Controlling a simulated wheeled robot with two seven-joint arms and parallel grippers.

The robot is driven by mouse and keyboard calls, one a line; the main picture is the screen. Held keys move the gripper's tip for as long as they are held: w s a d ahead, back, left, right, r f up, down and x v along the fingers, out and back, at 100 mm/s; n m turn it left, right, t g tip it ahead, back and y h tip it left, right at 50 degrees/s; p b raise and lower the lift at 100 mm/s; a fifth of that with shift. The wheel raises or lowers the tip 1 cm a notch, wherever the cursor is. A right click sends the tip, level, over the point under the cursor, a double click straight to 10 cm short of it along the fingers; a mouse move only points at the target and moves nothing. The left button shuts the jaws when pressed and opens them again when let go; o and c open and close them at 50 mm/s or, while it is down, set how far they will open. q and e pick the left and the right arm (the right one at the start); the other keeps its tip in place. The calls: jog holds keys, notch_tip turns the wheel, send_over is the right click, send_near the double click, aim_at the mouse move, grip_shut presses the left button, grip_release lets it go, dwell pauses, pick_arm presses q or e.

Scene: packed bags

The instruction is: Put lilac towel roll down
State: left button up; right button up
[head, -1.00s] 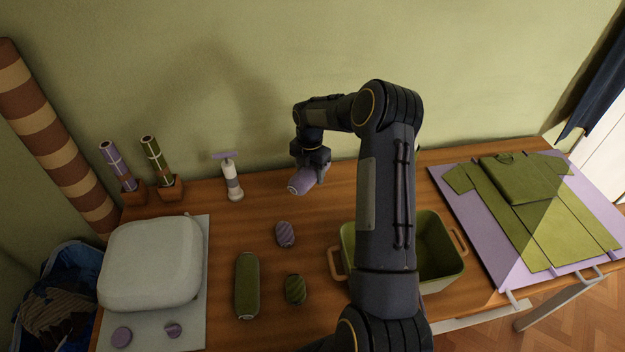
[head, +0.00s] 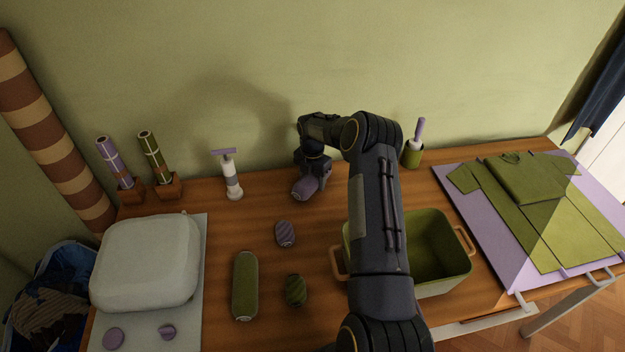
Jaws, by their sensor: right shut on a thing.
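The lilac towel roll (head: 304,189) is in the grip of my right gripper (head: 313,179), near the back of the wooden table (head: 270,270). The gripper comes down on it from above and hides its right part. The roll is at or just above the table top; I cannot tell whether it touches. My left gripper is not in view.
A striped lilac roll (head: 285,233), a long green roll (head: 245,285) and a striped green roll (head: 296,290) lie in front. A green basket (head: 458,262) stands right, partly behind my arm. A white pump bottle (head: 232,180) stands left of the gripper. Folded green shirt (head: 520,180) lies far right.

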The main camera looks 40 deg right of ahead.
jog(key=shift+f, duration=0.2)
jog(key=o, duration=1.1)
jog(key=shift+c, duration=0.2)
jog(key=shift+r, duration=0.15)
